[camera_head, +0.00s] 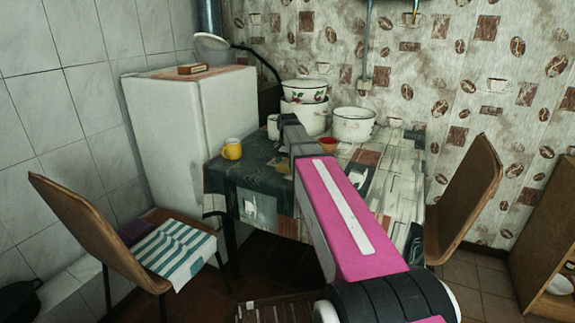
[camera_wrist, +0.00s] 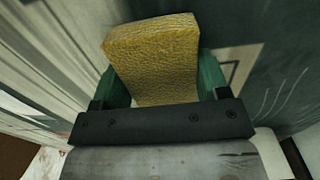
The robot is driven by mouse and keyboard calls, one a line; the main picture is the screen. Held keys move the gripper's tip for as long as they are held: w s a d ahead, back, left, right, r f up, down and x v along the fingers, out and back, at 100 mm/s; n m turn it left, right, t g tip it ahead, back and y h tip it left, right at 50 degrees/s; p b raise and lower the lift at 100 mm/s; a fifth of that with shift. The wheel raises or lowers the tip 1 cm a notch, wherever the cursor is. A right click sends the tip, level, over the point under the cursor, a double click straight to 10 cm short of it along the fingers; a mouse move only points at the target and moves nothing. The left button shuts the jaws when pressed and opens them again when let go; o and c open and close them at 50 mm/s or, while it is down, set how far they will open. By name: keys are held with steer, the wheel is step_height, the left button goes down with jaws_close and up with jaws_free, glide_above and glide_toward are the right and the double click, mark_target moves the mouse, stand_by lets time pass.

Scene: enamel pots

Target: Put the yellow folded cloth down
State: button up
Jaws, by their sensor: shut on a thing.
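The yellow folded cloth (camera_wrist: 152,55) is a thick textured block in the wrist view. My gripper (camera_wrist: 163,82) is shut on it, with a green finger on each side. The cloth's far end sticks out beyond the fingers. In the head view my arm reaches over the table (camera_head: 262,205), and its far end hides the gripper and the cloth. I cannot tell how high the cloth is above the table or whether it touches anything.
White pots (camera_head: 353,125), stacked enamel pots (camera_head: 304,105) and a red bowl (camera_head: 328,145) stand farther back. Chairs flank the table, on the left (camera_head: 90,225) and right (camera_head: 470,195). A white fridge (camera_head: 180,135) stands behind left.

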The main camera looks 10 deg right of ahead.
mark_target(287, 162)
steer(key=shift+f, duration=0.25)
steer(key=o, duration=0.9)
steer(key=shift+f, duration=0.15)
steer(key=shift+s, duration=0.15)
steer(key=shift+f, duration=0.1)
steer(key=shift+s+d, duration=0.15)
steer(key=shift+c, duration=0.4)
steer(key=shift+o, duration=0.4)
steer(key=shift+r, duration=0.4)
step_height(287, 162, up, 12)
steer(key=shift+w+r, duration=0.15)
steer(key=shift+w, duration=0.15)
